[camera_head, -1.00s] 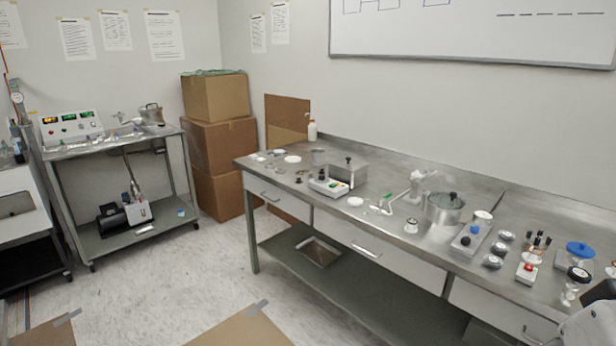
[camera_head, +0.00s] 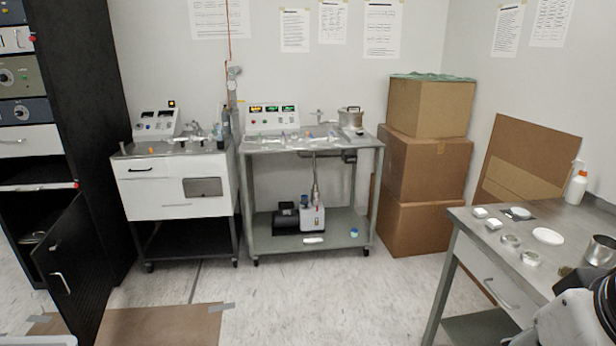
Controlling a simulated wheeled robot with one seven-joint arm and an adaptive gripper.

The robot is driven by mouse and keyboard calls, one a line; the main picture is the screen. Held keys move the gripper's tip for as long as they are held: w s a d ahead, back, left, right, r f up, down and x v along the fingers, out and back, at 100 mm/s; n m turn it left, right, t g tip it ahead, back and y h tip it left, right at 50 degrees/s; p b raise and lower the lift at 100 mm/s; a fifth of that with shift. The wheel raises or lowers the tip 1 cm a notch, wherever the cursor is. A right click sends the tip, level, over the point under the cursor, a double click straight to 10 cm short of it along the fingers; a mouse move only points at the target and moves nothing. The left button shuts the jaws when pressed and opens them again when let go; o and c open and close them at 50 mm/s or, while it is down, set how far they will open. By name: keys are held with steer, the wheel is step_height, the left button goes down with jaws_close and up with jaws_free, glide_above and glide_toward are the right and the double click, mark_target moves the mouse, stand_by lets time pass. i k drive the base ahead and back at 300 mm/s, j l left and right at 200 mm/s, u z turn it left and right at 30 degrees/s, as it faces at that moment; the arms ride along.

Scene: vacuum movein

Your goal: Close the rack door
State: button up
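The black equipment rack (camera_head: 85,110) stands at the left edge, with several instrument panels in its upper part. Its lower door (camera_head: 78,275) is black with a light handle (camera_head: 60,283) and stands swung open into the room. The dark inside of the lower compartment shows to the left of the door. Part of my arm shows at the bottom right corner, far from the door. The fingertips of my gripper cannot be made out.
A white cabinet cart (camera_head: 150,200) and a grey metal cart (camera_head: 250,200) stand along the back wall. Stacked cardboard boxes (camera_head: 425,170) are right of them. A metal workbench (camera_head: 470,222) is at the right. Flat cardboard (camera_head: 165,325) lies on the otherwise open floor (camera_head: 320,300).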

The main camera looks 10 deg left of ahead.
mark_target(78, 277)
steer(key=i+u, duration=0.25)
steer(key=i, duration=0.2)
steer(key=i+u, duration=0.25)
steer(key=i, duration=0.2)
steer(key=i+l+u, duration=0.15)
steer(key=i+u, duration=0.15)
steer(key=i, duration=0.15)
steer(key=i+l+u, duration=0.25)
steer(key=i, duration=0.15)
steer(key=i+l+u, duration=0.15)
steer(key=i+u, duration=0.3)
steer(key=i+l+u, duration=0.25)
steer(key=u, duration=0.2)
steer(key=i+l+u, duration=0.7)
steer(key=u, duration=0.2)
steer(key=i, duration=0.1)
